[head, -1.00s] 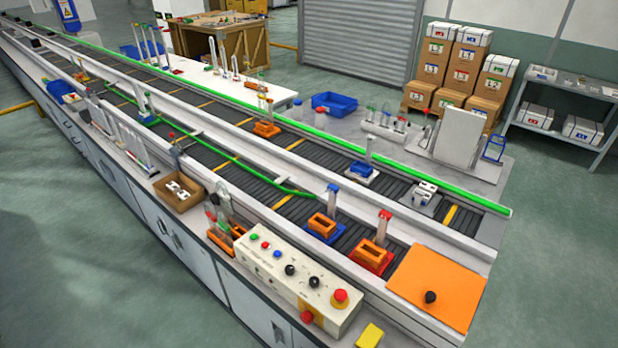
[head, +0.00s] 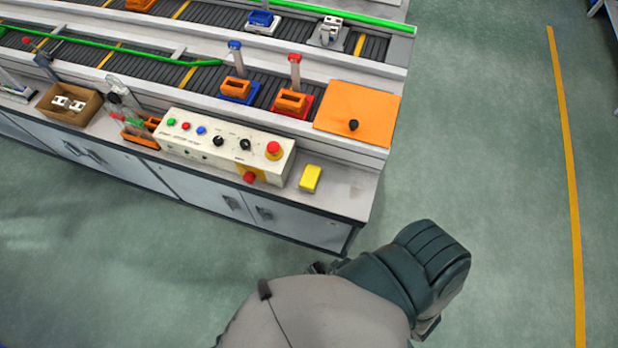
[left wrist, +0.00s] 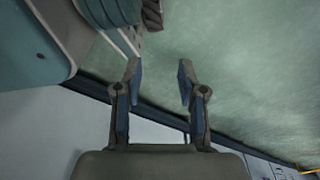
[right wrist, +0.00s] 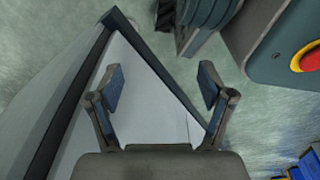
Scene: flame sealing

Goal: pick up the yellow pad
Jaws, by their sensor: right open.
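The yellow pad (head: 310,178) lies on the near ledge of the pale bench in the head view, just right of the control box (head: 225,145). Nothing covers it and neither gripper is near it in that view. My left gripper (left wrist: 159,82) shows in the left wrist view with its two fingers apart and nothing between them. My right gripper (right wrist: 161,84) shows in the right wrist view, also open and empty. Neither gripper can be seen in the head view. I cannot make out the pad in either wrist view.
The control box has a red stop button (head: 273,149). An orange plate (head: 358,113) with a black knob lies behind the pad. Orange blocks (head: 291,102) stand on the conveyor. The bench ledge (head: 345,192) right of the pad is bare. Open floor (head: 480,180) lies to the right.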

